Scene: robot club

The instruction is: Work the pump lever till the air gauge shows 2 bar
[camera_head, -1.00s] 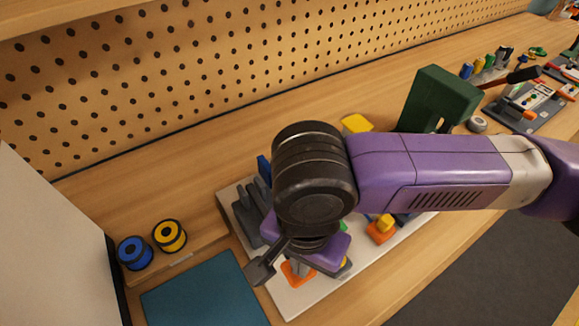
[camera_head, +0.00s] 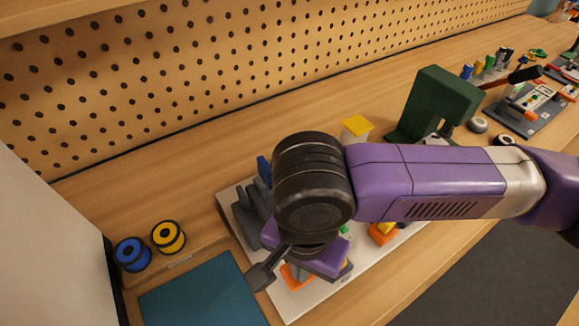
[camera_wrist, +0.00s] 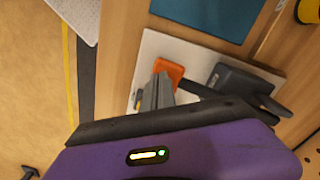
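A white board (camera_head: 228,198) lies on the bench under my arm and carries several parts. Dark grey upright parts (camera_head: 250,212) stand at its left end; the wrist view shows a dark grey block with a bar (camera_wrist: 240,82) there. I cannot tell for sure which part is the pump lever. An orange part (camera_wrist: 168,70) is right at my fingertips; whether they touch is unclear. My gripper (camera_wrist: 157,88) points down over the board, its grey fingers close together with no clear gap and nothing visible between them. No air gauge face is readable; my arm covers the board's middle.
A teal mat (camera_head: 205,293) lies left of the board, with a blue spool (camera_head: 132,254) and a yellow spool (camera_head: 168,237) behind it. A dark green stand (camera_head: 437,100) and a yellow-topped box (camera_head: 356,127) are behind my arm. The pegboard (camera_head: 200,70) bounds the back.

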